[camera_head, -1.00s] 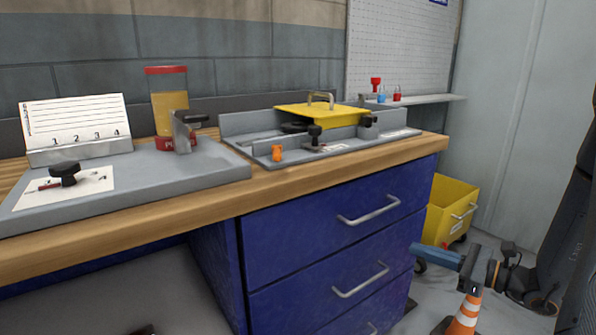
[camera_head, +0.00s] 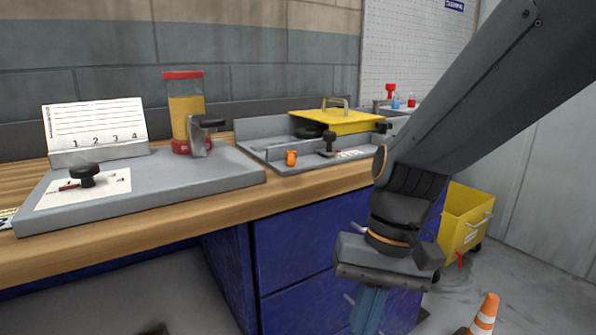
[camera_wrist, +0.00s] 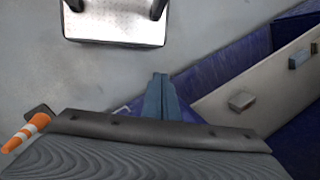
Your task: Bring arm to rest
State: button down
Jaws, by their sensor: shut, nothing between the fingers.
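My gripper (camera_head: 366,318) hangs from my arm at the lower right in the head view, in front of the blue drawer cabinet (camera_head: 290,240). It points down, and its blue fingers run towards the bottom of the picture. In the wrist view the fingers (camera_wrist: 161,82) are together with nothing between them, over the grey floor and beside blue and beige surfaces. My arm crosses the right side of the head view and hides part of the cabinet and the table's right end.
A yellow bin (camera_head: 462,225) and traffic cone (camera_head: 485,315) stand right.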

jog(key=d+r+t+h+p, duration=0.2)
jog(key=d+r+p, duration=0.8)
jog(key=p, duration=1)
jog(key=shift+s+d+r+h+p, duration=0.2)
jog(key=shift+s+r+h+p, duration=0.15)
jog(key=shift+r, duration=1.45)
jog(key=shift+a, duration=0.1)
